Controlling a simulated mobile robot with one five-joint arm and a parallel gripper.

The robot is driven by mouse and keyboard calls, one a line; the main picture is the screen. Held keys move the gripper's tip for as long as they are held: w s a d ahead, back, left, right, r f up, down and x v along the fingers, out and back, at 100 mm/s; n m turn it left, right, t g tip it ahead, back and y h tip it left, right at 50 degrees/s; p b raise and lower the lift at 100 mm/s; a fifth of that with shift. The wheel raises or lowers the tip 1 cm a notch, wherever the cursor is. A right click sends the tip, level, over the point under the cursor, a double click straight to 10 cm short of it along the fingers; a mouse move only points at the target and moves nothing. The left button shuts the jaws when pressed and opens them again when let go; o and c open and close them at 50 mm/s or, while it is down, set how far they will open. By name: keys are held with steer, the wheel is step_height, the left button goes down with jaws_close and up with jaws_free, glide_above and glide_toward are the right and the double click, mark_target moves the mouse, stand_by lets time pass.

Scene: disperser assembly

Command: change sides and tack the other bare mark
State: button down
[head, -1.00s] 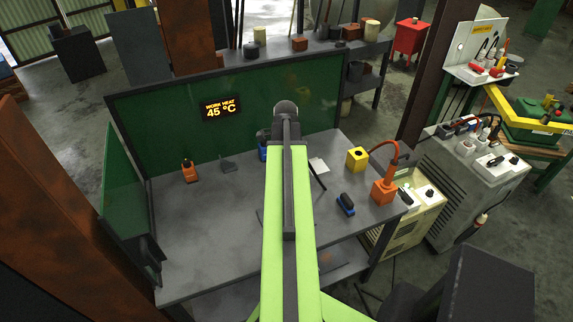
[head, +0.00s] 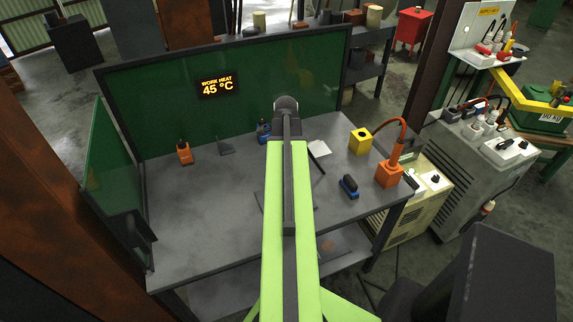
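The grey workbench (head: 195,215) stands ahead with green screens at its back and left. My green arm reaches forward over the middle of it and hides part of the top. My gripper is not visible; the arm's far end is at the back of the bench. A dark flat piece (head: 262,200) shows partly beside the arm. No bare mark or tack can be made out. An orange block with a curved hose, perhaps the torch in its holder (head: 389,174), stands at the bench's right edge.
On the bench are an orange bottle-like item (head: 184,153), a small grey angle (head: 225,147), a blue item (head: 264,132), a white pad (head: 319,149), a yellow block (head: 360,141) and a blue-black brush-like item (head: 348,187). The display (head: 218,87) reads work heat 45 °C.

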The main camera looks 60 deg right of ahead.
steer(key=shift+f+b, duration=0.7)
steer(key=shift+b, duration=0.05)
stand_by(0.8)
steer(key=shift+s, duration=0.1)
stand_by(1.1)
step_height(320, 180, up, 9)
steer(key=p, duration=0.9)
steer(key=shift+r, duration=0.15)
